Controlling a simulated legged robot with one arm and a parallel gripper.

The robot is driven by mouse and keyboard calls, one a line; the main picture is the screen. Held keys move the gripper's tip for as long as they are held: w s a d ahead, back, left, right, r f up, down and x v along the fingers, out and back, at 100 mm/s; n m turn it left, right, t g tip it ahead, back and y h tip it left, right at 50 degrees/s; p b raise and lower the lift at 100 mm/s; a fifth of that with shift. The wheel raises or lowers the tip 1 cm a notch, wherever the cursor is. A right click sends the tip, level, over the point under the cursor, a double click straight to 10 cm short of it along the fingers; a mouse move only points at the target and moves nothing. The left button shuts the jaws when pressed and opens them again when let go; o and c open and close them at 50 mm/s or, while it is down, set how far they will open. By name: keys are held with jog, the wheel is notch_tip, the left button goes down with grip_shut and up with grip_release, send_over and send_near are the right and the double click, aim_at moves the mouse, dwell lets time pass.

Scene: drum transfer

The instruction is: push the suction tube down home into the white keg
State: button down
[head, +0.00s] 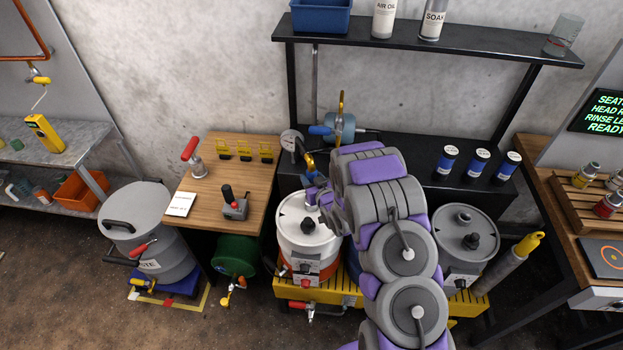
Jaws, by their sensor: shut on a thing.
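The white keg (302,248) stands left of my arm on a yellow slatted stand. It has a white lid and an orange band. My gripper (318,192) is just above the right part of the lid, partly hidden by my purple and grey arm. It is shut on the suction tube, whose blue and yellow top (309,167) shows above the gripper. The tube's lower part and its entry into the lid are hidden, so I cannot tell how deep it sits.
A grey keg (466,232) stands right of my arm, beside a yellow-handled grey tube (512,262). A wooden bench (245,165) and green drum (235,256) are to the left. A blue pump (341,128) and gauge (291,141) are behind. A black shelf (480,45) hangs above.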

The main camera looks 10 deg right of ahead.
jog(key=c, duration=0.5)
grip_release()
jog(key=shift+f, duration=0.1)
jog(key=shift+s, duration=0.15)
jog(key=shift+p+v, duration=5.3)
jog(key=shift+v, duration=3.2)
